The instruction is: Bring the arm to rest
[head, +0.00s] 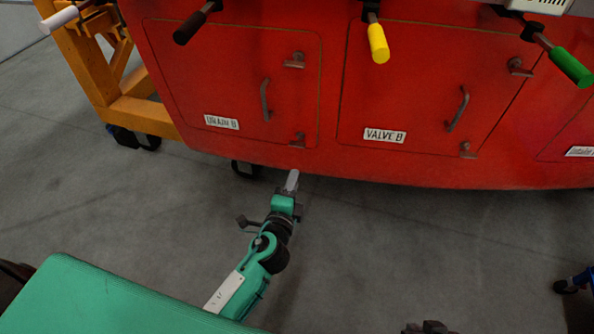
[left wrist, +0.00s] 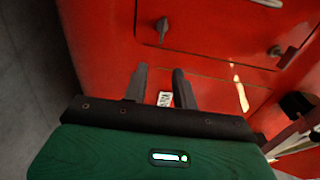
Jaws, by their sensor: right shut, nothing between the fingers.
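My left arm, green and dark, reaches up from the lower left in the head view. Its gripper (head: 291,182) is just below the lower edge of the red nosecone (head: 330,110). In the left wrist view the two dark fingers (left wrist: 160,86) stand apart with nothing between them, and the red face of the nosecone (left wrist: 200,30) is beyond. At the bottom edge of the head view a small dark part of my right gripper (head: 428,327) shows; it is shut and empty, and most of it is cut off.
The nosecone has closed hatches, labelled DRAIN B (head: 221,122) and VALVE B (head: 385,136). Levers with dark (head: 191,27), yellow (head: 378,43) and green (head: 570,67) grips stick out above. An orange wheeled stand (head: 140,115) is at left. Grey floor (head: 400,250) is open in front.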

